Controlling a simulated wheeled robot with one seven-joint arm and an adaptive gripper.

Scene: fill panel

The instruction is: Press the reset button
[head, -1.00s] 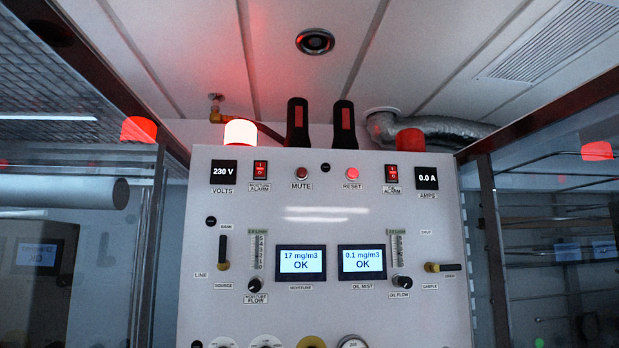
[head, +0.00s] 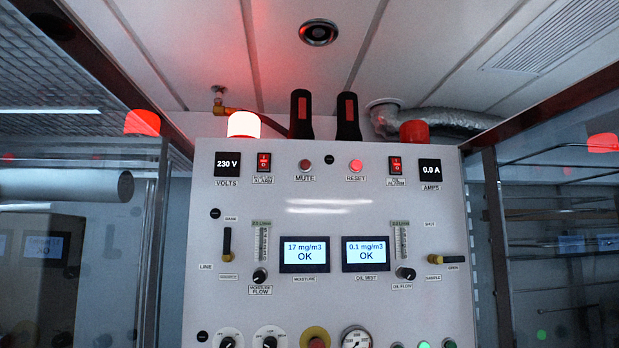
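The reset button (head: 356,165) is a small round red button, lit brighter than its neighbour, near the top of a white panel (head: 330,225). Its label "RESET" is just below it. The similar, darker red mute button (head: 305,164) is to its left.
A glowing beacon (head: 244,124) and a dull red beacon (head: 413,131) stand at the panel's top edge. Two displays, moisture (head: 304,254) and oil mist (head: 366,253), read OK. Knobs and valve handles stick out lower down. Glass-walled cabinets flank the panel.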

